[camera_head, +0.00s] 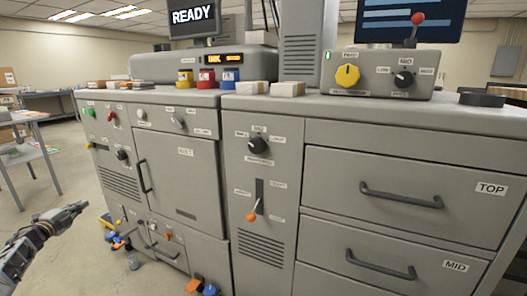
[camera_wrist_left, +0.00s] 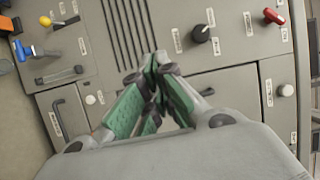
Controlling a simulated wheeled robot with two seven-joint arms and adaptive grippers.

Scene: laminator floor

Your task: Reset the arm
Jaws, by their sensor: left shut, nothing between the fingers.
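My left gripper (camera_head: 75,209) is at the left of the head view, low over the floor and in front of the grey machine cabinet (camera_head: 185,165). It is apart from the cabinet. In the left wrist view its green-padded fingers (camera_wrist_left: 153,92) come together at the tips, with nothing between them. Behind the fingers the wrist view shows the cabinet front (camera_wrist_left: 160,25) with knobs, a vent and a door. My right gripper is in neither view.
A lever with an orange knob (camera_head: 252,216) and drawers with dark handles (camera_head: 420,198) are on the cabinet's right half. Several coloured items (camera_head: 116,238) lie by its foot. A table (camera_head: 28,128) stands at the left, with open floor (camera_head: 60,165) between.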

